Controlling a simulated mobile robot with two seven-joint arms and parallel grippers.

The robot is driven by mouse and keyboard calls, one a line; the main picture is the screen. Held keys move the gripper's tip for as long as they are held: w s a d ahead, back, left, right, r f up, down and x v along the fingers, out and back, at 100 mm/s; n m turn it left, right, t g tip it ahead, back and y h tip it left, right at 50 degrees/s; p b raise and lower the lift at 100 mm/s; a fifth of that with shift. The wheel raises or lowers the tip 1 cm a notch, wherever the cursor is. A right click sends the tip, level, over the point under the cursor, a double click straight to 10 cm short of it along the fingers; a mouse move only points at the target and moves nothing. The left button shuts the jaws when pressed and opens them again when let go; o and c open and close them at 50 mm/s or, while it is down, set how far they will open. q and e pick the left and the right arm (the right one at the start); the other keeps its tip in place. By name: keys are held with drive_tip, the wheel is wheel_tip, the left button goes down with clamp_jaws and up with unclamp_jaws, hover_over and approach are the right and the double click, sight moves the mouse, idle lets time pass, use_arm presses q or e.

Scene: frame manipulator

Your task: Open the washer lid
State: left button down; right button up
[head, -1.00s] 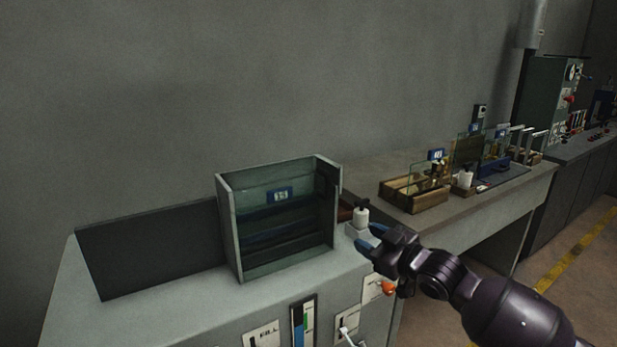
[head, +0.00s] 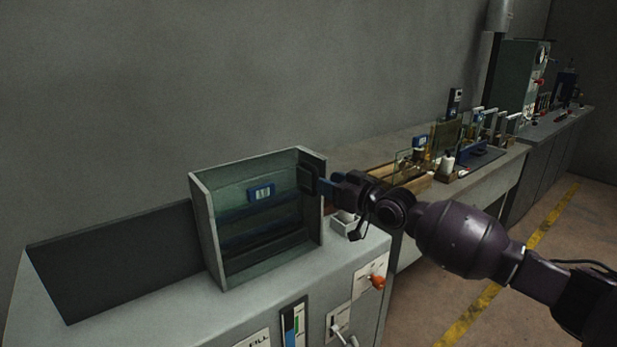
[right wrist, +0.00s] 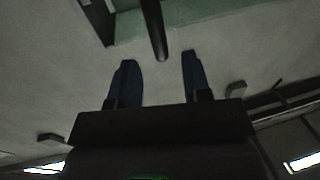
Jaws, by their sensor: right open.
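A small dark block (head: 308,180) shows at the box's right wall. My right gripper (head: 324,187) is at that wall, close to the block; contact cannot be told. In the right wrist view, the right gripper (right wrist: 160,75) is open, with a dark rod (right wrist: 154,30) ahead of the gap between its fingers. My left gripper is not in view.
The washer front has an orange-red knob (head: 378,282), a white lever (head: 338,330) and a gauge (head: 294,325). A white bottle (head: 447,164) and wooden trays (head: 415,185) stand on the bench to the right. A wall rises close behind.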

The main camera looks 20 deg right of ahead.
sight(313, 196)
drive_tip(key=b+x, duration=0.1)
drive_tip(key=x, duration=0.5)
drive_tip(key=shift+f, duration=0.15)
drive_tip(key=shift+w+a, duration=0.3)
drive_tip(key=shift+w, duration=0.15)
clamp_jaws()
